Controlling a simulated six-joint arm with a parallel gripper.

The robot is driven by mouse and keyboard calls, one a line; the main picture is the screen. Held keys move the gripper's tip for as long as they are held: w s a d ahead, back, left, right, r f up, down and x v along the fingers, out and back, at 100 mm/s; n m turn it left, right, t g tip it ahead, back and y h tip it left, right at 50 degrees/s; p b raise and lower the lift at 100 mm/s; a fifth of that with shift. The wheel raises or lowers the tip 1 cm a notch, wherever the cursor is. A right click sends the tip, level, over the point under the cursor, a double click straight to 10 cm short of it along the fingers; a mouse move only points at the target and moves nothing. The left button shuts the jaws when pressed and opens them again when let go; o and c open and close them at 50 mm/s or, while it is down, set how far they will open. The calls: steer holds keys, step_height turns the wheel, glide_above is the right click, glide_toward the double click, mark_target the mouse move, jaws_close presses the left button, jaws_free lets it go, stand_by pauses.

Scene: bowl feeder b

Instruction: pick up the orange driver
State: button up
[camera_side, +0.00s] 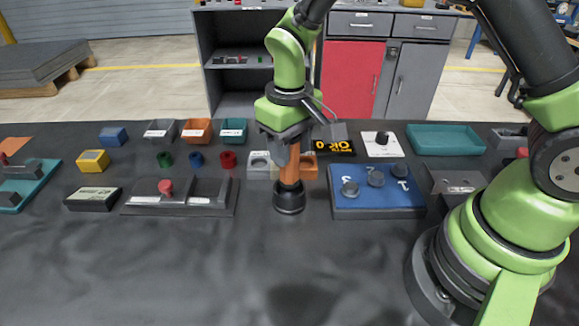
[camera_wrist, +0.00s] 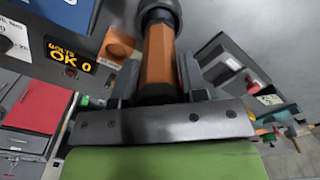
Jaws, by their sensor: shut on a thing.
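The orange driver (camera_side: 289,176) stands upright below my gripper (camera_side: 289,158) in the side view, with a wide black lower end. My gripper points down and is shut on the driver's upper part. The driver also shows in the wrist view (camera_wrist: 158,55), running between the two fingers of my gripper (camera_wrist: 158,85). Its upper end is hidden by the fingers in the side view. I cannot tell whether its black end touches the table.
A blue plate with several grey knobs (camera_side: 375,202) lies close to the right. A grey fixture with a red knob (camera_side: 140,207) lies to the left. A display (camera_side: 333,147), an orange block (camera_side: 309,170) and small bins (camera_side: 197,135) stand behind. The front table (camera_side: 150,270) is clear.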

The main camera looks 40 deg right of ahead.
step_height(320, 180, up, 8)
steer(key=shift+r, duration=0.1)
steer(key=shift+s+d+r+m, duration=0.1)
steer(key=shift+d+r+m, duration=0.2)
steer(key=shift+d+r, duration=0.55)
steer(key=s+d+m, duration=0.8)
steer(key=s+d, duration=0.4)
steer(key=d, duration=0.5)
steer(key=shift+s+d+r, duration=0.2)
steer(key=shift+d+r, duration=0.05)
steer(key=shift+d, duration=0.1)
steer(key=shift+f, duration=3.85)
stand_by(0.5)
